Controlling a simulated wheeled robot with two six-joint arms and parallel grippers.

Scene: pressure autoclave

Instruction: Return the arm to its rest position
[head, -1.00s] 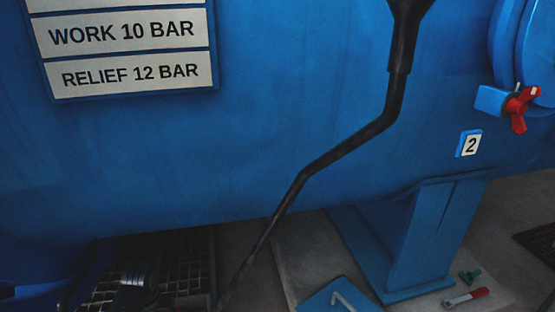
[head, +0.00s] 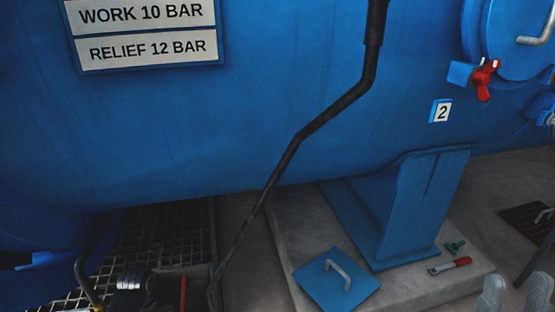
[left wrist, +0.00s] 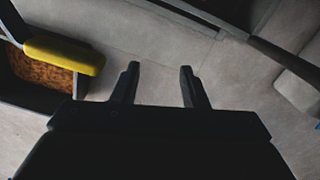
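My right gripper (head: 515,294) shows at the bottom right corner of the head view. Its two grey fingertips stand apart with nothing seen between them, and the rest of it is cut off by the frame. My left gripper (left wrist: 159,84) shows in the left wrist view. Its two dark fingers are spread apart and empty above a grey floor. The left gripper is not visible in the head view.
A large blue vessel (head: 250,120) fills the head view, with a red-handled valve (head: 485,76). A blue plate with a handle (head: 336,284) and a red-handled tool (head: 452,266) lie by its support. A yellow-topped object (left wrist: 62,54) is left in the left wrist view.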

